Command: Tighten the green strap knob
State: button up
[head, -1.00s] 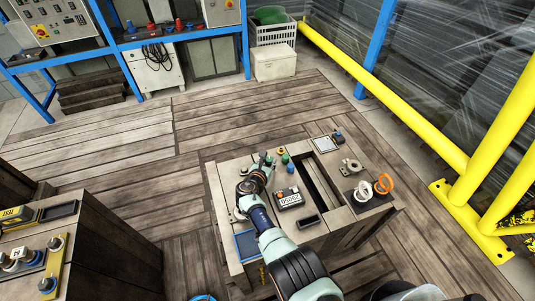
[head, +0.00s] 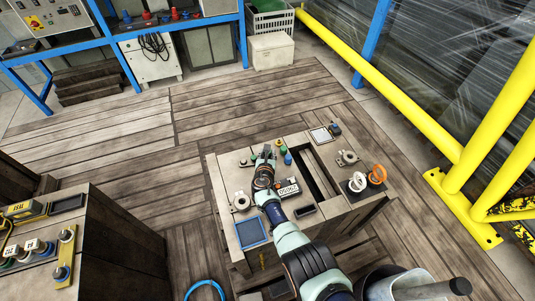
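A small green knob (head: 283,150) stands on the wooden worktable (head: 222,190), close to a blue knob (head: 288,160) and a yellow one (head: 278,142). My gripper (head: 267,151) is over the table just left of the green knob, with a small gap between them in this view. The fingers are small and partly hidden by my wrist, so I cannot tell if they are open, shut or on something. No strap can be made out at the green knob.
A box with a digit display (head: 288,188) sits right of my wrist. A long slot (head: 312,170) cuts the tabletop. White (head: 357,183) and orange (head: 377,174) rings stand at right.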

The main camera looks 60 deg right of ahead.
jog(key=o, duration=0.3)
jog(key=shift+r, duration=0.15)
jog(key=v, duration=1.2)
dwell(0.4)
